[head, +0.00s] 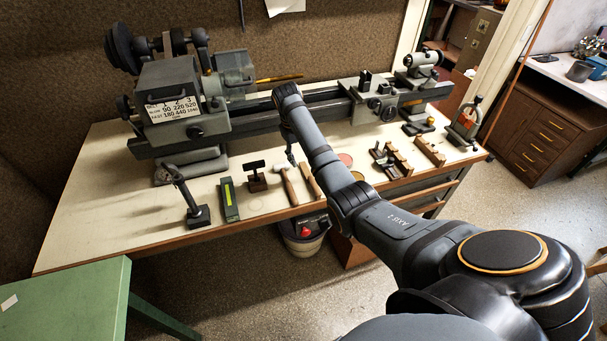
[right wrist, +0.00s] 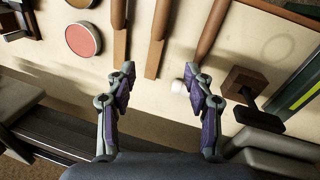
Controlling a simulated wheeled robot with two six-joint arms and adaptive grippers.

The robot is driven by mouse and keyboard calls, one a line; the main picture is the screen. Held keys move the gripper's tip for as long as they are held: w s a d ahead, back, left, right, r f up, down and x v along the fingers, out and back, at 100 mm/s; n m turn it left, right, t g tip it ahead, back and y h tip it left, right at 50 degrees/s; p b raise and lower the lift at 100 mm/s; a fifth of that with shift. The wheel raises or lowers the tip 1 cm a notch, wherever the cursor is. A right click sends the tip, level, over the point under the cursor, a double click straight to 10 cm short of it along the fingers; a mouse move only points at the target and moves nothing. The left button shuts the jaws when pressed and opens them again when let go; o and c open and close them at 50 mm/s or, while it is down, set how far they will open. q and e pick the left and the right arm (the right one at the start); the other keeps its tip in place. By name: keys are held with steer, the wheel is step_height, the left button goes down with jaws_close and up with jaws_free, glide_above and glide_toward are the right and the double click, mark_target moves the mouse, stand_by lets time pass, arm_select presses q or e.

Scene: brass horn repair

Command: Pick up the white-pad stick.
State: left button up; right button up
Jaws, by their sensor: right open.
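My right gripper (head: 292,160) (right wrist: 160,74) is open and empty, pointing down over the bench among several wooden sticks. In the right wrist view, a flat wooden stick (right wrist: 160,35) lies between the fingers' lines, its end near the gap. To its right lies a wooden handle (right wrist: 208,32) partly behind the right finger, with a white end piece (right wrist: 179,86) beside that finger. In the head view, a wooden-handled tool (head: 291,188) with a white end lies below the gripper. I cannot tell for certain which one is the white-pad stick. My left gripper is not in view.
A grey lathe (head: 185,105) stands along the back of the bench (head: 95,210). A green level-like block (head: 229,200), a dark stand (head: 257,178) and red discs (right wrist: 83,39) lie near the sticks. A bucket (head: 303,240) is below the front edge.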

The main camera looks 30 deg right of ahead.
mark_target(308, 179)
steer(key=f, duration=0.2)
steer(key=s+d+f, duration=0.1)
steer(key=f, duration=0.1)
steer(key=shift+s+f+p, duration=0.1)
steer(key=shift+p, duration=0.3)
steer(key=shift+f, duration=0.3)
steer(key=shift+w+f, duration=0.1)
steer(key=shift+w, duration=0.15)
steer(key=shift+s+d+f+p, duration=0.15)
steer(key=shift+s+f+p, duration=0.05)
steer(key=shift+f+p, duration=0.2)
steer(key=shift+s+d+f+p, duration=0.1)
steer(key=shift+s+f+p, duration=0.15)
steer(key=shift+f, duration=0.25)
steer(key=f, duration=0.2)
steer(key=shift+s+d+f, duration=0.1)
steer(key=shift+d+f, duration=0.2)
steer(key=shift+f, duration=0.25)
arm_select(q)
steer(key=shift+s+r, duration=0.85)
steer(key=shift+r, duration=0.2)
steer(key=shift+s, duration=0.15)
arm_select(e)
jaws_close()
